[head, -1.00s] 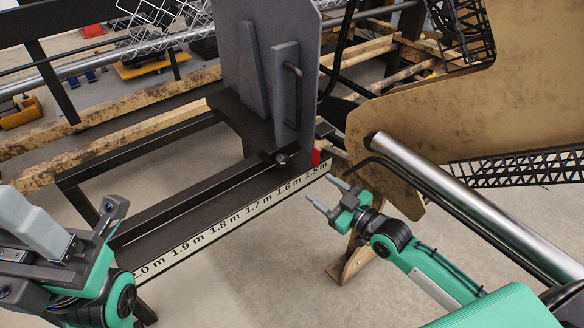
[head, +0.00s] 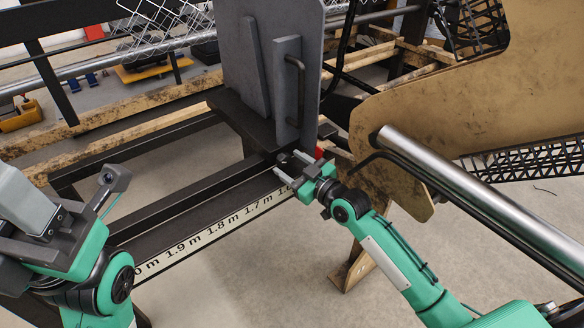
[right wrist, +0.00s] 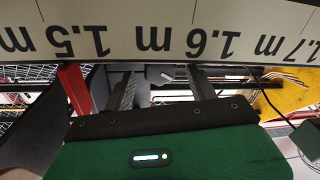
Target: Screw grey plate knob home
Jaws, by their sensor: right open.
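The grey plate (head: 232,60) stands upright on the dark rail bench, with a black bar handle (head: 298,88) on its bracket. A small silvery knob (right wrist: 160,76) shows between my right gripper's fingers in the right wrist view, at the bracket's foot. My right gripper (head: 287,162) is open, its fingertips at the front of the bench by the bracket's foot. In the head view the fingers largely cover the knob, and I cannot tell whether they touch it. My left arm's end (head: 85,215) is at the left; its fingers cannot be made out.
A marked scale strip (head: 205,237) runs along the bench's front edge. A red piece (head: 320,152) sits just right of the bracket. A steel roller (head: 470,195) and a tan side panel (head: 440,90) stand right of my right arm. Floor in front is clear.

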